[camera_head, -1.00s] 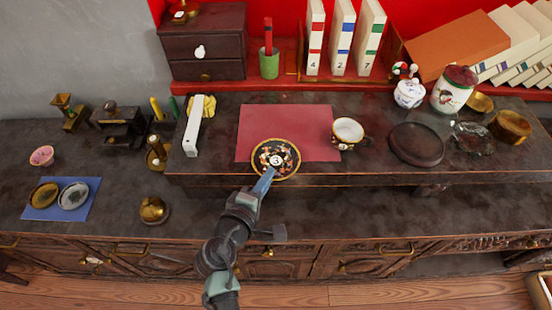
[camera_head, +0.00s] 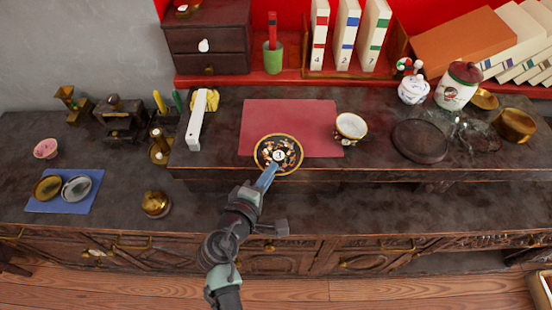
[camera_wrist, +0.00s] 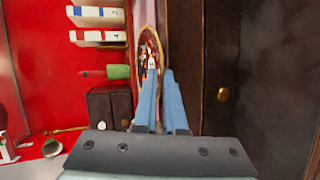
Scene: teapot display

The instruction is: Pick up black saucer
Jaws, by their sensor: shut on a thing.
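The black saucer (camera_head: 290,143) has a gold rim, a coloured flower pattern and a pale mark in its centre. In the head view it overlaps the front edge of the red mat (camera_head: 255,115); I cannot tell if it is clear of the surface. My gripper (camera_head: 270,173) comes from the front and is shut on the saucer's near rim. In the wrist view the saucer (camera_wrist: 148,40) is seen at a steep slant beyond the blue fingers of my gripper (camera_wrist: 164,76), which hide part of its rim.
A patterned cup (camera_head: 350,128) stands by the mat's right edge, with a dark round plate (camera_head: 419,141) farther right. Binders (camera_head: 347,35) stand behind. The lower counter in front is mostly clear.

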